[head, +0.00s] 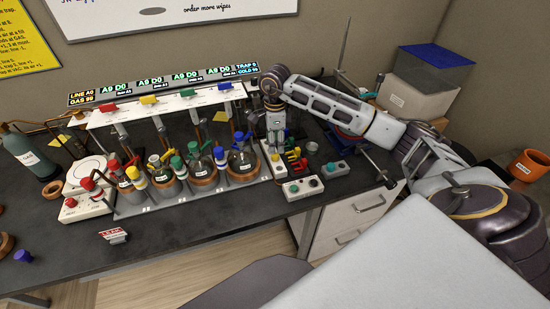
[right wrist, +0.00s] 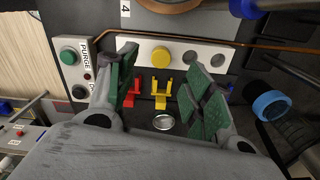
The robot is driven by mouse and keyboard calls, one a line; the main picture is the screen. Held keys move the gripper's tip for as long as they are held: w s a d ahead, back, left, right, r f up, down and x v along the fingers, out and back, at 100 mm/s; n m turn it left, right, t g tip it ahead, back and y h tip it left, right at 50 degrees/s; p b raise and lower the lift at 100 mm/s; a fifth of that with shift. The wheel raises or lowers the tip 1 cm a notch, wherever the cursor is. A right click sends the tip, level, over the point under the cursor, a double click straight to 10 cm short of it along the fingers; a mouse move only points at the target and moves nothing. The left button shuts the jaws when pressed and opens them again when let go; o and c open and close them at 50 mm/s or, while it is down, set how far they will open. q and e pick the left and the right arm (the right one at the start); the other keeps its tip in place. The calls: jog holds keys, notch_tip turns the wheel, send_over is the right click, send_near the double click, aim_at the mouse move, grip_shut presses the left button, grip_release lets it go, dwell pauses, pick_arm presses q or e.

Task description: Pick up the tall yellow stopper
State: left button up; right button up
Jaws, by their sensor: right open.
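A round yellow stopper top (right wrist: 160,56) sits in a white strip with round holes (right wrist: 186,55) in the right wrist view, seen from above. Its height cannot be told there. In the head view a small yellow top (head: 275,158) shows at the strip, just below my right gripper (head: 273,143). My right gripper points down and is open. In the right wrist view its green-padded fingers (right wrist: 160,68) stand apart on either side of the stopper's line, with nothing held between them. My left gripper is not in view.
A yellow clip (right wrist: 162,92) and a red clip (right wrist: 131,96) stand beside the strip. A purge button box (right wrist: 72,62) lies left of it. Several flasks with coloured stoppers stand in a rack (head: 160,205) to the left. The front bench top (head: 180,238) is mostly clear.

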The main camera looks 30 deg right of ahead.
aim_at(275, 159)
jog(key=shift+f, duration=0.65)
jog(key=shift+w+f+p, duration=0.1)
jog(key=shift+f+p, duration=0.6)
jog(key=shift+f, duration=1.9)
jog(key=c, duration=0.8)
